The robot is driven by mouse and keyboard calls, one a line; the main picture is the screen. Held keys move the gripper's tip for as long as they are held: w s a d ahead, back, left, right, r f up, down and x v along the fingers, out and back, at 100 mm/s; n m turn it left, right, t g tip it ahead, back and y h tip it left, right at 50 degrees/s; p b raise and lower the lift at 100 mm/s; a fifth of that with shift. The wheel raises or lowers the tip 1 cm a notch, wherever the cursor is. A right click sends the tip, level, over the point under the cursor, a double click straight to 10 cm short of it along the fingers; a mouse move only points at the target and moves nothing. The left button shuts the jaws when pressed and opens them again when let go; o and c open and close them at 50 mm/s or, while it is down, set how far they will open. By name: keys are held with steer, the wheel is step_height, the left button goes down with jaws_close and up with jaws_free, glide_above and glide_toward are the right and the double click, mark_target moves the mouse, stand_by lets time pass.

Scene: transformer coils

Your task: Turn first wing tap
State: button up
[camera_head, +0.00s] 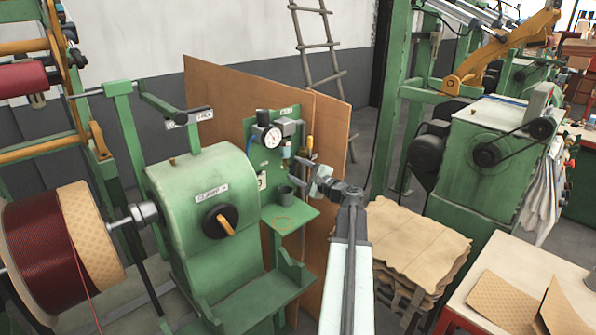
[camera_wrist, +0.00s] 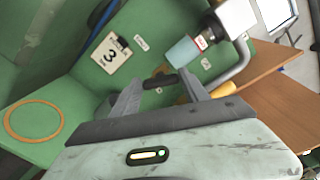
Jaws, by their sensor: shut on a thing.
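My gripper (camera_wrist: 160,82) is closed around a small dark bar-shaped handle (camera_wrist: 158,80), which spans between its two fingertips in the wrist view. This looks like the wing of a tap; its body and pipe are mostly hidden. In the head view my gripper (camera_head: 308,170) is at the right side of the green panel (camera_head: 262,160), below the fittings. A light-blue bowl (camera_wrist: 183,52) of a fitting is just beyond the right finger. A yellow handle (camera_wrist: 224,89) lies right of that finger.
A round gauge (camera_head: 272,137) is on the panel. A "3" tag (camera_wrist: 110,53) is left of the handle. Brown boards (camera_head: 222,90) stand behind the panel. A green machine (camera_head: 205,185) is at left.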

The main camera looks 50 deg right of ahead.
steer(key=n, duration=0.5)
steer(key=shift+a+f+n, duration=0.1)
steer(key=shift+f+n, duration=0.1)
steer(key=shift+n, duration=0.1)
stand_by(0.5)
steer(key=o, duration=1.4)
steer(key=s, duration=0.8)
steer(key=shift+a, duration=0.25)
